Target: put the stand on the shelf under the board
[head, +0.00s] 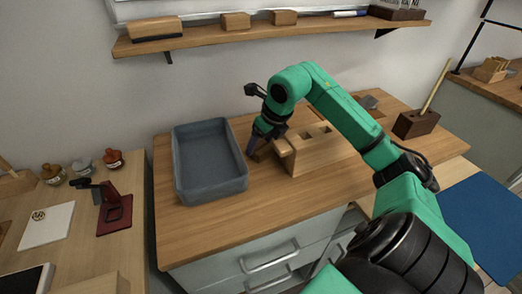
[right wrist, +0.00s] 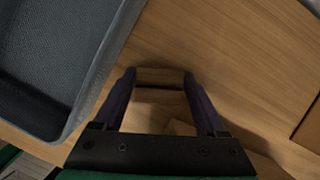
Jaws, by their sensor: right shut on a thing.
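My right gripper (head: 260,143) is low over the wooden counter, between a grey tray and a slotted wooden block. In the right wrist view its two dark fingers (right wrist: 162,90) are shut on a small wooden stand (right wrist: 155,108), with wood showing between them. In the head view the gripper mostly hides the stand. The wooden shelf (head: 270,37) runs along the wall under the white board (head: 190,8). My left gripper is not in view.
The grey tray (head: 208,190) is close left of the gripper; the slotted block (head: 325,155) is close right. The shelf carries an eraser (head: 155,29), two small wooden blocks (head: 236,21), a marker (head: 350,13) and a dark holder (head: 397,13). Gaps show between them.

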